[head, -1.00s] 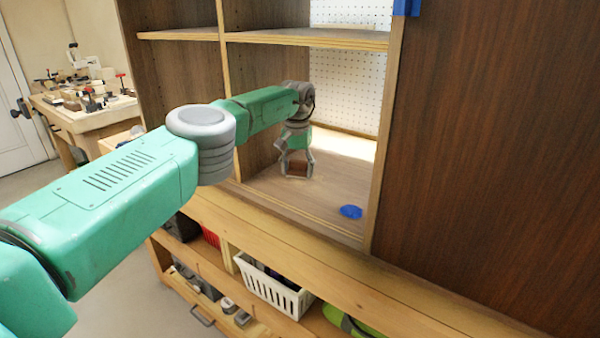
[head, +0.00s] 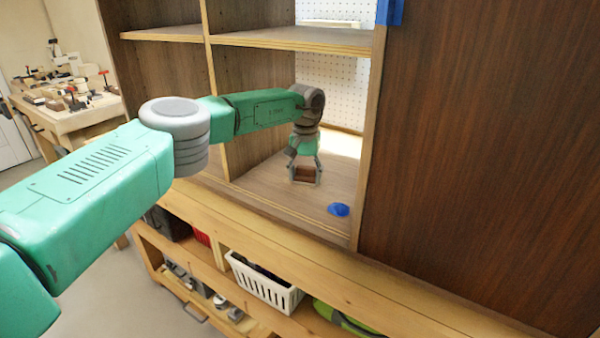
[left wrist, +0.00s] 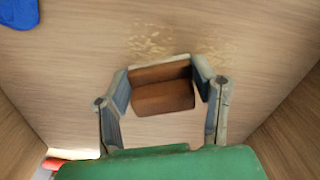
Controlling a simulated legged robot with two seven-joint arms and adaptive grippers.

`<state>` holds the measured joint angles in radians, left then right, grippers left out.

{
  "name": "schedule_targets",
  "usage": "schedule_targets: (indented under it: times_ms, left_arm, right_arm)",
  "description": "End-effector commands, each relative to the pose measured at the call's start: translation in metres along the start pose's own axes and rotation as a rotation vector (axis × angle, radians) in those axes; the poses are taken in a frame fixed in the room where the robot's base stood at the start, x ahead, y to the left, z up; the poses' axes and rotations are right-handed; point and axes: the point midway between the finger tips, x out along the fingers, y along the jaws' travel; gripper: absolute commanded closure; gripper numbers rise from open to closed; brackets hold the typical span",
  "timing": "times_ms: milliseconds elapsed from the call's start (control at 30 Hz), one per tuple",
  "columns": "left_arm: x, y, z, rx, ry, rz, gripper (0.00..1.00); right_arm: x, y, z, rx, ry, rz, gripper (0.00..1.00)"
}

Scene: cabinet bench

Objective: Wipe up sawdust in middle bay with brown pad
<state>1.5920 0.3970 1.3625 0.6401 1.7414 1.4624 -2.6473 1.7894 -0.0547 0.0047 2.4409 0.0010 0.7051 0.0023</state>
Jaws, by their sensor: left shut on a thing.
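My left gripper (head: 305,175) reaches into the middle bay (head: 270,190) of the cabinet. It is shut on the brown pad (head: 305,174), with a finger on each side. In the left wrist view the brown pad (left wrist: 162,90) sits between the fingers, close over the bay floor; I cannot tell whether it touches. Pale sawdust (left wrist: 150,45) lies on the floor just beyond the pad, with more specks to its right. In the head view the sawdust cannot be made out. My right gripper is not in view.
A blue item (head: 338,210) lies on the bay floor near the front edge, right of my gripper. A divider (head: 215,110) bounds the bay at left, and a dark panel (head: 470,150) stands at right. A white basket (head: 265,285) sits on the shelf below.

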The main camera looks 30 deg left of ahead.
Motion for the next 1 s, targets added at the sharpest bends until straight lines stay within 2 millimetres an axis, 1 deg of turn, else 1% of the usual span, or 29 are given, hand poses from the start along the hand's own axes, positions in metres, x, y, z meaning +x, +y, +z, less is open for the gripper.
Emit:
schedule_targets:
  times_ms: [167, 500, 600, 867, 1000]
  left_arm:
    - [0.001, 0.004, 0.002, 0.001, 0.0, 0.0, 0.86]
    - [0.003, 0.031, 0.011, 0.003, -0.001, 0.0, 0.86]
    - [0.004, 0.035, 0.013, 0.001, -0.001, 0.0, 0.86]
    - [0.005, 0.036, 0.013, 0.001, -0.003, 0.0, 0.86]
    - [-0.001, 0.036, 0.013, 0.002, -0.003, 0.0, 0.86]
  right_arm:
    - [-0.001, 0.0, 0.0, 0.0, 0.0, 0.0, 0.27]
    - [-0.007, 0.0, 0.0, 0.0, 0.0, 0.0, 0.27]
    - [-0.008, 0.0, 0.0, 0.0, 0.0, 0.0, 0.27]
    - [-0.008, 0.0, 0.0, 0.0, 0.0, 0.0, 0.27]
    - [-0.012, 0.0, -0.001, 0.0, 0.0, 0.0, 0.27]
